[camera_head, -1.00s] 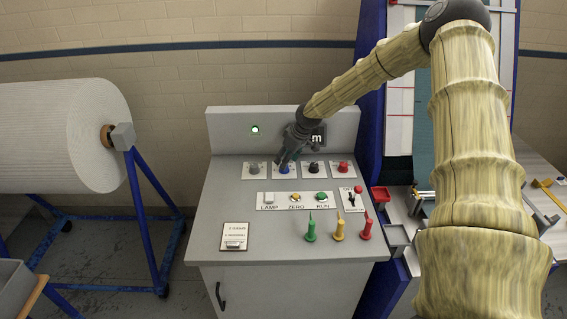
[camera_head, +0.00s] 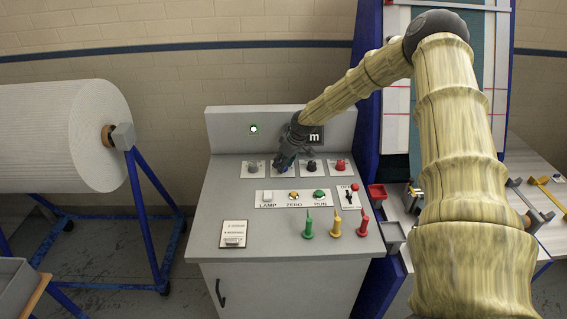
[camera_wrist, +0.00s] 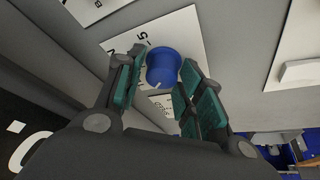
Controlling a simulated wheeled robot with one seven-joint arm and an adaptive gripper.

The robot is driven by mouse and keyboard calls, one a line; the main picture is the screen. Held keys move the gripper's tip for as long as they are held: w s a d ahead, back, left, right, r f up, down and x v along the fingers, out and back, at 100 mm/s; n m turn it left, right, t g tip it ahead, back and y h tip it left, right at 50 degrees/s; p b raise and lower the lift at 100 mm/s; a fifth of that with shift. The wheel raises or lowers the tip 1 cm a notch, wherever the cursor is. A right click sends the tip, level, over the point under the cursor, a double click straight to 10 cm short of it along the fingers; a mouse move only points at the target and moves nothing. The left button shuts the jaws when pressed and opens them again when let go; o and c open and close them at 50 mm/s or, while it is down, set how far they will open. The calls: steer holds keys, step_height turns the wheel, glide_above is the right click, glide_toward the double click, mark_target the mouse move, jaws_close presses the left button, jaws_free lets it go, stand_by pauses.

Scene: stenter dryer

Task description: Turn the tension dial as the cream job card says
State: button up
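The blue dial (camera_wrist: 163,66) has a white pointer mark and sits on a white scale plate (camera_wrist: 190,30) with a "5" and other marks; its name is not readable. In the head view my gripper (camera_head: 284,163) partly hides the blue dial.
A grey dial (camera_head: 253,165), a black dial (camera_head: 310,165) and a red dial (camera_head: 340,165) share the row. In front are a lamp switch, a yellow button and a green button (camera_head: 319,194). Green, yellow and red pegs (camera_head: 336,223) stand near the front edge.

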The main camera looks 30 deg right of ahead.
steer(key=c, duration=0.5)
steer(key=shift+o, duration=0.2)
steer(key=shift+r, duration=0.1)
steer(key=shift+m, duration=0.6)
steer(key=shift+w+a+r+m+h, duration=0.1)
steer(key=shift+m+h, duration=0.3)
steer(key=shift+m, duration=0.1)
steer(key=m+h+b, duration=0.1)
steer(key=m+b, duration=0.1)
steer(key=m, duration=0.2)
steer(key=shift+h, duration=0.3)
steer(key=m, duration=0.2)
steer(key=m+h+b, duration=0.1)
steer(key=m, duration=0.1)
steer(key=shift+a+h, duration=0.15)
steer(key=shift+h, duration=0.15)
steer(key=shift+w+m+g+h+b, duration=0.1)
steer(key=shift+m+g+h+b, duration=0.35)
steer(key=shift+m, duration=0.95)
steer(key=shift+m+g+h+b, duration=0.25)
steer(key=shift+m+g+b, duration=0.25)
steer(key=shift+m, duration=0.9)
steer(key=shift+a, duration=0.1)
steer(key=o, duration=1)
